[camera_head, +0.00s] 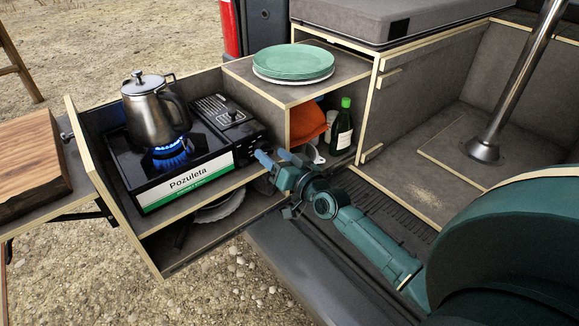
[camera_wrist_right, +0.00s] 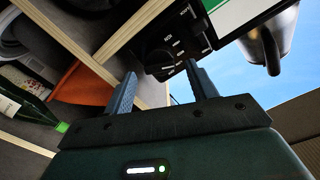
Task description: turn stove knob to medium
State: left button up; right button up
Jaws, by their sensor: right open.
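The black camping stove (camera_head: 125,165) sits in the pull-out drawer with a blue flame burning under a steel kettle (camera_head: 153,112). Its dark round knob (camera_wrist_right: 160,62) shows in the right wrist view, with small white markings around it. In the head view the knob is too small and dark to make out clearly. My right gripper (camera_head: 273,157) is open, just right of the stove's front right corner. In the wrist view the right gripper (camera_wrist_right: 162,78) has its two blue fingers apart, with the knob beyond and between their tips; contact cannot be told. My left gripper is not in view.
A shelf with stacked green plates (camera_head: 293,61) stands right of the stove. Below it are an orange cloth (camera_head: 306,122) and a green bottle (camera_head: 342,128). The wooden drawer wall (camera_head: 110,190) borders the stove. A wooden board (camera_head: 30,165) lies at far left.

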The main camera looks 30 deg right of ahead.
jog(key=s+d, duration=0.1)
jog(key=s, duration=1.1)
jog(key=shift+s+d, duration=0.15)
jog(key=shift+d, duration=0.25)
